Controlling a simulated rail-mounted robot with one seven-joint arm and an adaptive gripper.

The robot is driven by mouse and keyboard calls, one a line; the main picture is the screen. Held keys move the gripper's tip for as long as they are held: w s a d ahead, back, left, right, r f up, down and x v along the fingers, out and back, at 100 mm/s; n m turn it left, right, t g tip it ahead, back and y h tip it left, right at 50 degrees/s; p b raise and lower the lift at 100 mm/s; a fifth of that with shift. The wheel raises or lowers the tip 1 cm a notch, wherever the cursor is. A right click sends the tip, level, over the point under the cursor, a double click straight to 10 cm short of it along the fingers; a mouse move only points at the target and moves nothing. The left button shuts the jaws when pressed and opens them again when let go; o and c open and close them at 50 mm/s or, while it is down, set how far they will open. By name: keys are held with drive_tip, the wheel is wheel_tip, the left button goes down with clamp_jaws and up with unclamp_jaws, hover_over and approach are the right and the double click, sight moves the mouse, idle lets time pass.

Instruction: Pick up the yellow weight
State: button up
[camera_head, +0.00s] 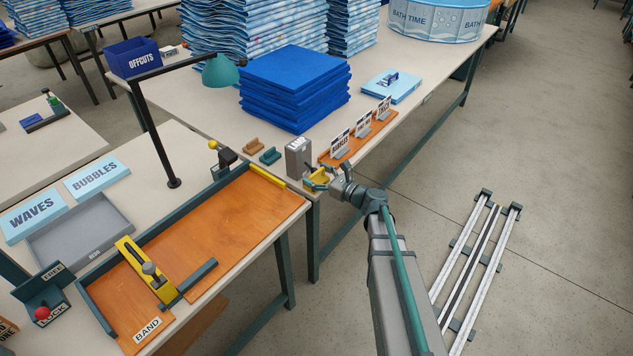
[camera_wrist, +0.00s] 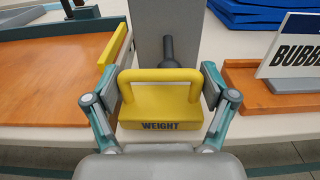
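The yellow weight (camera_wrist: 160,110) has a block body marked WEIGHT and a looped handle. In the wrist view it stands upright in front of a grey block-like device with a dark knob. My gripper (camera_wrist: 161,88) is open, with one finger on each side of the weight. The fingers are very close to its sides; I cannot tell whether they touch. In the head view the weight (camera_head: 318,181) is at the near corner of the long table, partly hidden by my gripper (camera_head: 328,180).
The grey device (camera_head: 298,158) stands right behind the weight. An orange sign tray (camera_head: 345,153) lies to the right, and an orange jig board (camera_head: 215,235) with a yellow strip to the left. A blue stack (camera_head: 295,88) is farther back. The table edge is close.

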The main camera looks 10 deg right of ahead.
drive_tip(key=c, duration=0.8)
drive_tip(key=shift+r, duration=0.1)
